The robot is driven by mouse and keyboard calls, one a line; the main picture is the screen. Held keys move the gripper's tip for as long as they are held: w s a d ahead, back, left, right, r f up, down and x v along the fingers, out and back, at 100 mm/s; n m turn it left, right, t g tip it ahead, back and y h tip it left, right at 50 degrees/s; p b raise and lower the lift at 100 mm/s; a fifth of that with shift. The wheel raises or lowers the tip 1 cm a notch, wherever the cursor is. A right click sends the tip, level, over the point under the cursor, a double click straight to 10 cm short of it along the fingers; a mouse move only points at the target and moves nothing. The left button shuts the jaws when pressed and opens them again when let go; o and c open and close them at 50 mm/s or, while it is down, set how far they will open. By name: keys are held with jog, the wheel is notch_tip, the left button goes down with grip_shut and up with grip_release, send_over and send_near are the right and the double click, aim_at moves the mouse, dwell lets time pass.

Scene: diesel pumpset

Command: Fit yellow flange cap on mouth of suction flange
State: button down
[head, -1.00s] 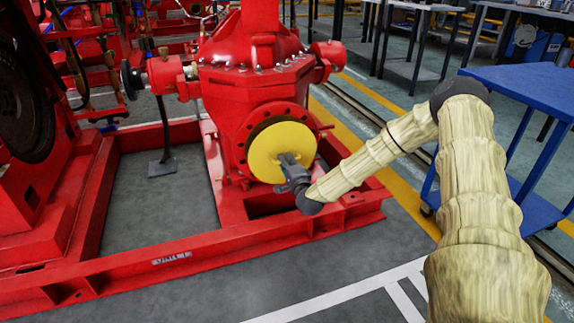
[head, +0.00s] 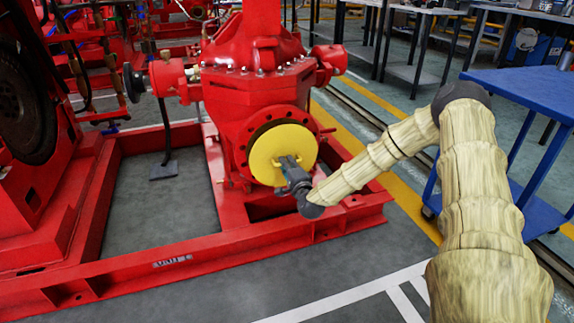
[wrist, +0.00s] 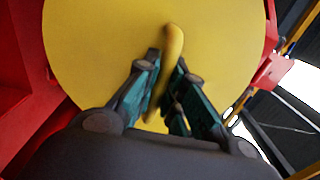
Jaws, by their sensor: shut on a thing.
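The yellow flange cap (head: 276,148) is a round disc in front of the suction flange (head: 249,128) of the red pump. My gripper (head: 287,163) is shut on the cap's raised handle. In the wrist view the cap (wrist: 90,40) fills the middle, and the fingers of my gripper (wrist: 167,85) stand on both sides of its yellow handle (wrist: 174,45). The mouth is hidden behind the cap. I cannot tell whether the cap touches the flange or is fully seated.
The red base frame (head: 200,253) runs low in front of the pump, below my arm. A blue table (head: 525,88) stands to the right. Grey floor (head: 230,295) in front of the frame is clear.

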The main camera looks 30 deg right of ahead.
aim_at(282, 155)
jog(key=shift+b+x, duration=1)
jog(key=shift+x, duration=1.85)
dwell(1.0)
jog(key=c, duration=1.4)
grip_release()
jog(key=shift+c, duration=0.2)
jog(key=o, duration=0.5)
jog(key=shift+f, duration=0.1)
jog(key=shift+s, duration=0.1)
jog(key=p+v, duration=0.2)
jog(key=v, duration=0.5)
jog(key=shift+s+p, duration=0.15)
jog(key=shift+p, duration=0.2)
jog(key=shift+s+a, duration=0.1)
jog(key=shift+p+v, duration=1)
jog(key=shift+v, duration=1.95)
